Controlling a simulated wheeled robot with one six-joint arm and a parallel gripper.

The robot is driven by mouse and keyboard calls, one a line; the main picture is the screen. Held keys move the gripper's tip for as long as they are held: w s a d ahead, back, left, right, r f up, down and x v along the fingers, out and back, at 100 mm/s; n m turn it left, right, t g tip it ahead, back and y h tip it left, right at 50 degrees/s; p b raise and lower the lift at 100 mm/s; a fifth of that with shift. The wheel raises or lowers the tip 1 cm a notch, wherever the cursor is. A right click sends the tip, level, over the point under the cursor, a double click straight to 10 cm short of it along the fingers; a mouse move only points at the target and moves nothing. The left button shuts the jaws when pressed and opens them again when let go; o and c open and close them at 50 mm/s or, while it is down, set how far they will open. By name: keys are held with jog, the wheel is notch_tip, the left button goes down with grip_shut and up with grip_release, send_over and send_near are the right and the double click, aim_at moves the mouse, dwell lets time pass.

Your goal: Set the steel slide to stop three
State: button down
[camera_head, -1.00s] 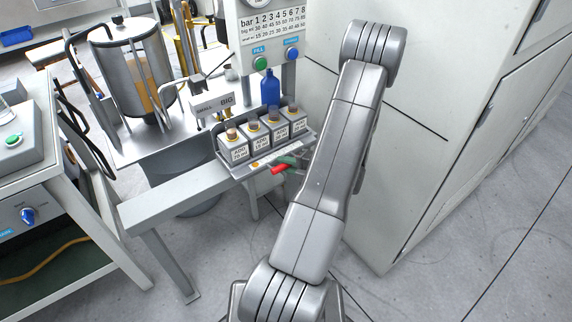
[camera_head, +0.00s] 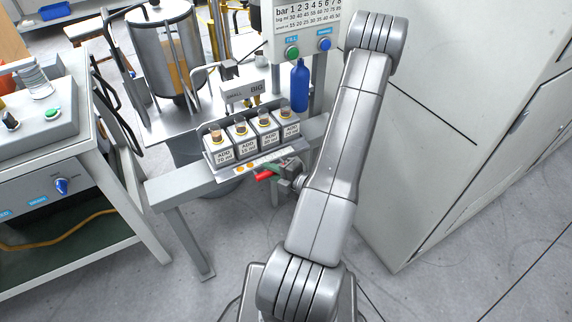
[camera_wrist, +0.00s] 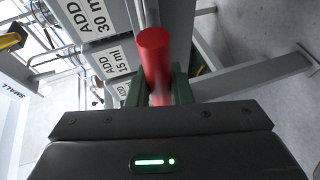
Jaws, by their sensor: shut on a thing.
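In the wrist view, the green fingers (camera_wrist: 159,92) are shut on the red cylinder (camera_wrist: 155,58), which points away from the gripper. I cannot tell whether the cylinder is attached to anything. I cannot make out a steel slide or numbered stops for certain. A grey box marked SMALL and BIG (camera_head: 243,90) stands behind the bottles.
A rack (camera_head: 235,172) holds several boxes labelled ADD (camera_head: 221,154) on a grey beam. A blue bottle (camera_head: 299,88) stands behind it, near a panel with green and blue knobs (camera_head: 307,30). A steel tank (camera_head: 165,60) is at the back left, and a large white cabinet (camera_head: 440,130) at the right.

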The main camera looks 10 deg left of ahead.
jog(key=shift+s+a, duration=0.55)
jog(key=shift+a, duration=0.1)
jog(key=c, duration=1.3)
grip_release()
jog(key=p+v, duration=0.2)
jog(key=v, duration=1.1)
jog(key=shift+s+d, duration=0.15)
jog(key=shift+d, duration=0.25)
jog(key=b+x, duration=0.2)
jog(key=x, duration=1.2)
jog(key=shift+r, duration=0.1)
